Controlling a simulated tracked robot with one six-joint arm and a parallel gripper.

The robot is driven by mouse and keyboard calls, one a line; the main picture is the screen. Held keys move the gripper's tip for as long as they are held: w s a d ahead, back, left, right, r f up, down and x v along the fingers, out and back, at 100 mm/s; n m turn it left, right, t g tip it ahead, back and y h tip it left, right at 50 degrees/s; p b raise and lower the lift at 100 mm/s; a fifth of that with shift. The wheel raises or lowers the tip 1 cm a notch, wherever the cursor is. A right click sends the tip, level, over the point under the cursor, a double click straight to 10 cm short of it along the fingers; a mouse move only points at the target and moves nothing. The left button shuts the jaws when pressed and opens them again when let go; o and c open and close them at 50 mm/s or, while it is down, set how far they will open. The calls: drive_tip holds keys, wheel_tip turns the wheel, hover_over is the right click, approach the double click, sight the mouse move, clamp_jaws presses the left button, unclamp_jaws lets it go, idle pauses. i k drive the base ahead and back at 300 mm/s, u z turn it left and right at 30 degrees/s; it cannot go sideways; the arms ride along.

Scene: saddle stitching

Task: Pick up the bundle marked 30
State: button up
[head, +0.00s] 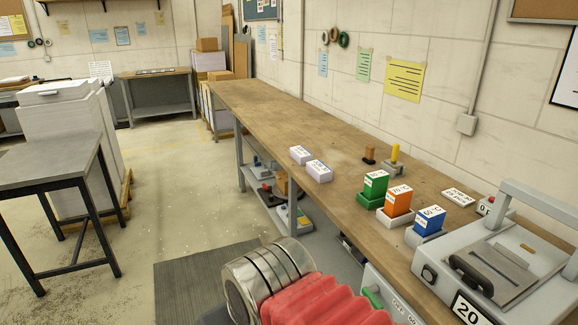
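Two small pale bundles with white labels lie on the wooden bench, the farther bundle (300,155) just behind the nearer bundle (319,172). The marks on their labels are too small to read, so I cannot tell whether either is marked 30. My gripper is not in view. A red ribbed sleeve and a silver banded cylinder, which look like parts of my arm, show at the bottom centre, below the bench edge and apart from the bundles.
On the wooden bench (270,115) stand green (375,188), orange (397,201) and blue (430,221) temperature-marked blocks. A grey machine (500,265) labelled 20 fills the near right. A grey table (50,160) stands at left.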

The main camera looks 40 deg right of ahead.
sight(320, 172)
drive_tip(key=z, duration=0.05)
drive_tip(key=i, duration=1.5)
drive_tip(key=z, duration=0.25)
drive_tip(key=i, duration=0.7)
drive_tip(key=z, duration=0.6)
drive_tip(key=i, duration=0.75)
drive_tip(key=z, duration=0.95)
drive_tip(key=i, duration=0.8)
drive_tip(key=z, duration=0.45)
